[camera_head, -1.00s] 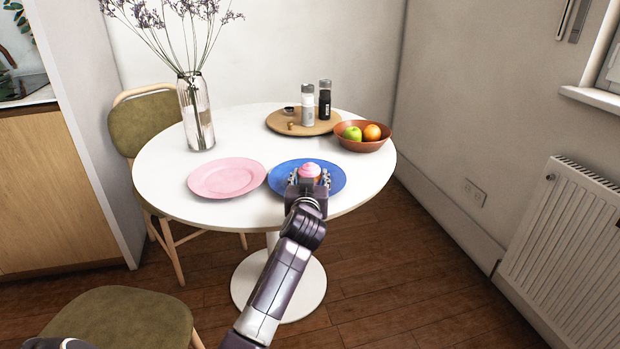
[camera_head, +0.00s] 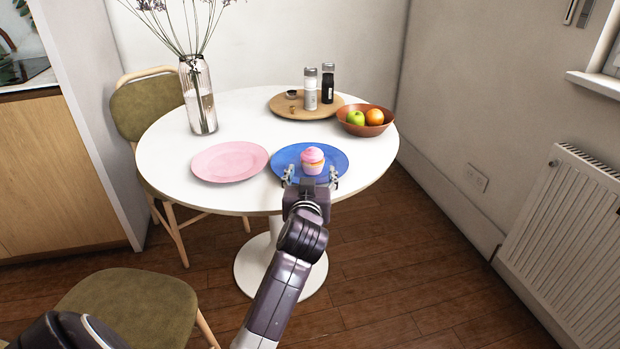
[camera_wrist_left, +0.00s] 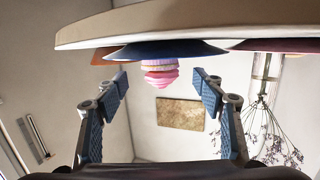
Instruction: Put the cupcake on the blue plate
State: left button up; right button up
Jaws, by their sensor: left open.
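The cupcake (camera_head: 312,161), with pink frosting, stands upright on the blue plate (camera_head: 340,159) near the front right of the round white table. My left gripper (camera_head: 311,177) is open and empty at the plate's near edge, just short of the cupcake, with its fingers spread toward it. The left wrist view is upside down. It shows the cupcake (camera_wrist_left: 160,72) against the blue plate (camera_wrist_left: 205,48), beyond and between the spread fingers (camera_wrist_left: 160,88) and apart from them. My right gripper is not in view.
A pink plate (camera_head: 230,161) lies to the left of the blue one. A glass vase (camera_head: 200,105), a wooden board (camera_head: 285,105) with two shakers, and a fruit bowl (camera_head: 362,127) stand farther back. A chair (camera_head: 130,305) is at the lower left.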

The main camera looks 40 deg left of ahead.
pick_arm(q)
jog(key=shift+v, duration=2.1)
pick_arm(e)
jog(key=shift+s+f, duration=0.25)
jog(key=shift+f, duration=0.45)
